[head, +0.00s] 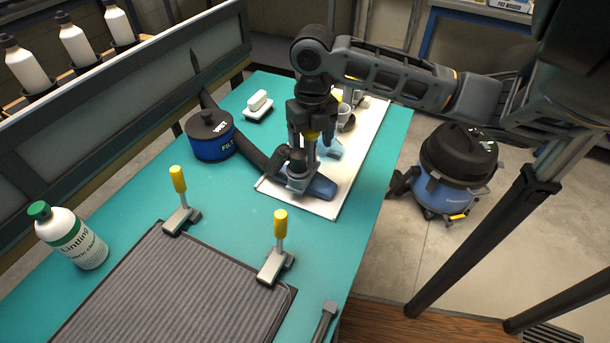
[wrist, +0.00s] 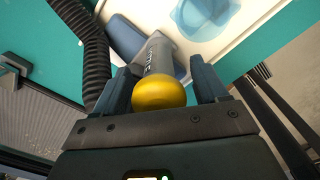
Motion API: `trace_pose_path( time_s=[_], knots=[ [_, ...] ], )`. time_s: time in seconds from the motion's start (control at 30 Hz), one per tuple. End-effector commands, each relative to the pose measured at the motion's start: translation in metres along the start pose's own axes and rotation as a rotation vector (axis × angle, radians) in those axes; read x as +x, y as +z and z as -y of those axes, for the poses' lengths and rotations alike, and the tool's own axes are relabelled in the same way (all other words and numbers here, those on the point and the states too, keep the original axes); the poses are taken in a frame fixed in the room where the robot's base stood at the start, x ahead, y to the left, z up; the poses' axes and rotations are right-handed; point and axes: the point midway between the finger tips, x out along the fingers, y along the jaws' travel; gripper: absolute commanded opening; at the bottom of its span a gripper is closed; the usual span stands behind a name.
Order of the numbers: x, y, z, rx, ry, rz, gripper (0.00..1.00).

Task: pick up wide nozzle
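The wide nozzle (head: 320,187) has a broad blue head on the white tray (head: 274,190) and a grey neck rising from it. In the wrist view its grey neck (wrist: 159,55) ends in a yellow collar (wrist: 160,94) close to the camera. My gripper (head: 308,150) is directly above the nozzle, pointing down. Its fingers (wrist: 163,80) stand open on both sides of the neck, with narrow gaps showing. Part of the blue head is hidden behind the neck and left finger in the wrist view.
A light-blue piece (head: 331,149) and cups (head: 343,112) lie farther back on the tray. A black hose (head: 252,150) and blue filter canister (head: 210,135) are left of the nozzle. Yellow-handled clamps (head: 280,230), a ribbed mat (head: 170,295) and a bottle (head: 72,238) stand nearer.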

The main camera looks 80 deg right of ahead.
Motion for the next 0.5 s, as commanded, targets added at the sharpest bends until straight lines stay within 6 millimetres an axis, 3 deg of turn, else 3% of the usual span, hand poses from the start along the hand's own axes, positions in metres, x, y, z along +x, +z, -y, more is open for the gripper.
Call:
trace_pose_path(
  time_s=[0.07,0.5],
  knots=[
    [-0.0002,0.0001,-0.0001,0.0,0.0,0.0,0.65],
    [-0.0004,0.0001,-0.0002,0.0,0.0,0.0,0.22]
  ],
)
